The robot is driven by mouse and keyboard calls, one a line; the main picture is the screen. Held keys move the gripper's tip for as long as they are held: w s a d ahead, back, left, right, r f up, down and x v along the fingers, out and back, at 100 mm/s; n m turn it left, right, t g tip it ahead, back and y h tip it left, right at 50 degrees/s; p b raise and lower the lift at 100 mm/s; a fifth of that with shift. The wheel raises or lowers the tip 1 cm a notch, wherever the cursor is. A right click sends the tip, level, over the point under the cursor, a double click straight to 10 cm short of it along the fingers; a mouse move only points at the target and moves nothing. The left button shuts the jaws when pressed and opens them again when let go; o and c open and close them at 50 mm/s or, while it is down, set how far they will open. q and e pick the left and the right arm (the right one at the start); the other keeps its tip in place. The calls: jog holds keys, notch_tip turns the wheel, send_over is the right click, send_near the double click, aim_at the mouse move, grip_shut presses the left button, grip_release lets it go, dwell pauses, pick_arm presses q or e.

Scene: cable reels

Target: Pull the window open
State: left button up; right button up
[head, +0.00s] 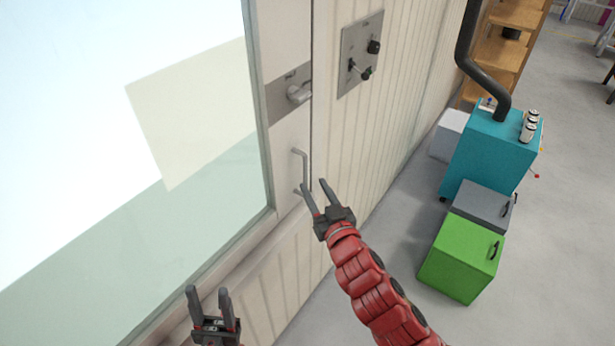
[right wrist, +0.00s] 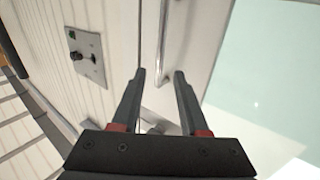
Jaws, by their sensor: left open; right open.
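The window (head: 130,130) fills the left of the head view, its large pane set in a pale frame. It looks closed, its edge flush with the wall at a thin seam. A metal bar handle (head: 306,168) stands on the frame beside the seam. My right gripper (head: 313,185) is open and empty at the handle's lower end. In the right wrist view the handle (right wrist: 163,45) lines up between the open fingertips (right wrist: 160,73); I cannot tell whether they reach around it. My left gripper (head: 208,291) is open and empty, low in front of the window.
A lever or knob (head: 298,93) sits on a grey plate above the handle. A control panel (head: 360,55) is on the ribbed wall to the right. A teal cabinet (head: 490,150), grey box (head: 480,205) and green box (head: 460,258) stand on the floor. Open floor lies right of them.

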aim_at(306, 172)
jog(key=shift+p+x, duration=0.75)
jog(key=shift+x, duration=2.2)
grip_shut()
